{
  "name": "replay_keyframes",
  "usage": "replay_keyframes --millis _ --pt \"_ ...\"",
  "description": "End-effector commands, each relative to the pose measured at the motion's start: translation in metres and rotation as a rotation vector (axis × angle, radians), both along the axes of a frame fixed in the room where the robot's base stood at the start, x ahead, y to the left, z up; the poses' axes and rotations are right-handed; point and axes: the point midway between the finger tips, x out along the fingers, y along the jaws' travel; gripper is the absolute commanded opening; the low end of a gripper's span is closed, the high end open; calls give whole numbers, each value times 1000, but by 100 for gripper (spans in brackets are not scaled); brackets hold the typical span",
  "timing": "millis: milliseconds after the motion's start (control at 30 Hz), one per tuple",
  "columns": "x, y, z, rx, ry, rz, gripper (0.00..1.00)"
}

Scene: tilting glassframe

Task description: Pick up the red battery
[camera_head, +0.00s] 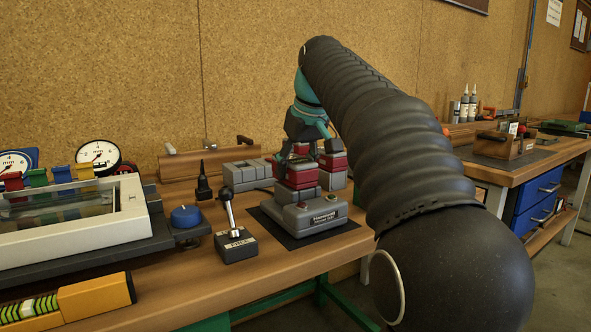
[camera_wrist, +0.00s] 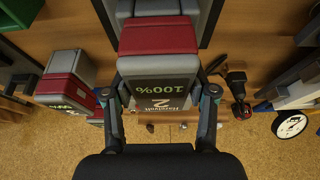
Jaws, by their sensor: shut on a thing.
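A red and grey battery (camera_wrist: 160,38) is between the two fingers of my gripper (camera_wrist: 160,95) in the wrist view. A second red and grey battery (camera_head: 334,162) stands behind to the right; a similar one (camera_wrist: 68,82) shows at left in the wrist view.
A joystick box (camera_head: 236,245) and a blue knob (camera_head: 186,216) stand left of the charger. An empty grey block (camera_head: 247,174) is behind. A glass-topped frame (camera_head: 80,222) fills the left of the bench. My arm hides the bench's right end.

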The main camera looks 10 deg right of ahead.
Motion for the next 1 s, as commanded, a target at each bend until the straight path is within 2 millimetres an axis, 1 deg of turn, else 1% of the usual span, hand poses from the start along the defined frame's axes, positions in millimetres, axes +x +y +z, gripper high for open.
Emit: replay_keyframes --millis 467,533,567,1000 --pt "1 0 41 0 -4 0 15" --pt "-7 -12 48 0 -4 -4 15" --pt "-10 -16 51 -1 -5 -4 9" --pt "-51 -79 96 0 -3 -5 9"
